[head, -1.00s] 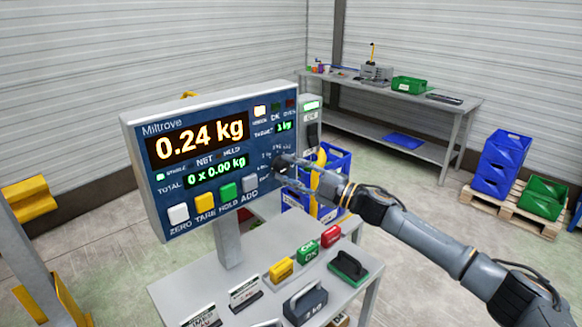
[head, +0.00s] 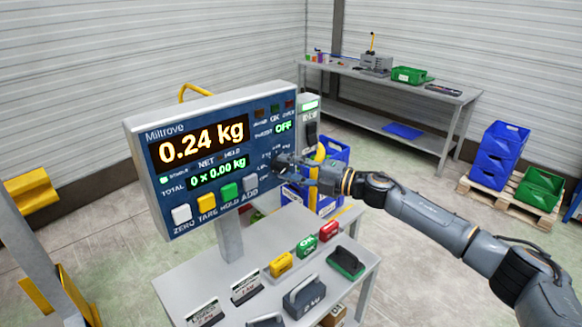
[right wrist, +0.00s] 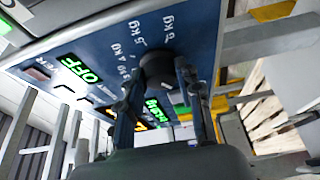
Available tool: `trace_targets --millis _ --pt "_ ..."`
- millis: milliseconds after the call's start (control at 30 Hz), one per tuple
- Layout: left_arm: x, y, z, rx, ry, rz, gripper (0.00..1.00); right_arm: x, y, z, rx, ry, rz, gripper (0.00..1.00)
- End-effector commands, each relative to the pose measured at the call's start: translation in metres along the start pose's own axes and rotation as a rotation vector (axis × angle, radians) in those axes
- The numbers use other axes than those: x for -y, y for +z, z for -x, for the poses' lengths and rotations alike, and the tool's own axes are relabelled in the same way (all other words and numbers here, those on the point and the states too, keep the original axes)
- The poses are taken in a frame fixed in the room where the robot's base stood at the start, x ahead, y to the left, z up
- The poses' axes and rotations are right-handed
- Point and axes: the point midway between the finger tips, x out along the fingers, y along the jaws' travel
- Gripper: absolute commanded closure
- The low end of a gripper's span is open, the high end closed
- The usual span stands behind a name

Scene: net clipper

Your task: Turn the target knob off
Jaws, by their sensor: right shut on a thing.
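The blue panel of the scale display (head: 222,150) faces me and reads 0.24 kg, with 0 x 0.00 kg below. The dark round target knob (right wrist: 157,66) sits at the panel's lower right, with kg marks around it. In the head view it is mostly hidden by my right gripper (head: 283,161). In the right wrist view the two fingers of my right gripper (right wrist: 158,80) lie on either side of the knob, shut on it. The small green target readout (head: 283,126) says OFF, also in the right wrist view (right wrist: 78,69). My left gripper is out of view.
Below the panel, a grey table (head: 180,275) holds weights, a yellow block (head: 281,264), a green OK block (head: 307,245) and a red block (head: 329,231). Blue bins (head: 325,180) stand behind my right gripper. A workbench (head: 400,85) is at the back.

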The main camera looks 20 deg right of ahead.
Motion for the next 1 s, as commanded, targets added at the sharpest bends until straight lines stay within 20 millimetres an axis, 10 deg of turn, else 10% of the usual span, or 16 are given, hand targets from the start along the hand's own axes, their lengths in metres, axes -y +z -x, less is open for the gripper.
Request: trace_targets --millis 267,300,400,767,1000 --pt "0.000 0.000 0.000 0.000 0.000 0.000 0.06 -0.006 0.001 -0.001 0.004 0.009 0.005 0.97" --pt "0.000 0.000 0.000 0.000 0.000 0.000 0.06 -0.006 0.001 -0.001 0.004 0.009 0.004 0.61" --pt "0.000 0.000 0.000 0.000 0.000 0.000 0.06 -0.005 0.001 -0.001 0.004 0.008 0.003 0.42" --pt "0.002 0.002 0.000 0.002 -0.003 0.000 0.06 -0.001 0.001 0.004 0.003 0.002 0.001 0.42" --pt "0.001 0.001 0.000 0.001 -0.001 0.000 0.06 0.001 0.001 0.043 0.004 -0.002 0.000 0.42"
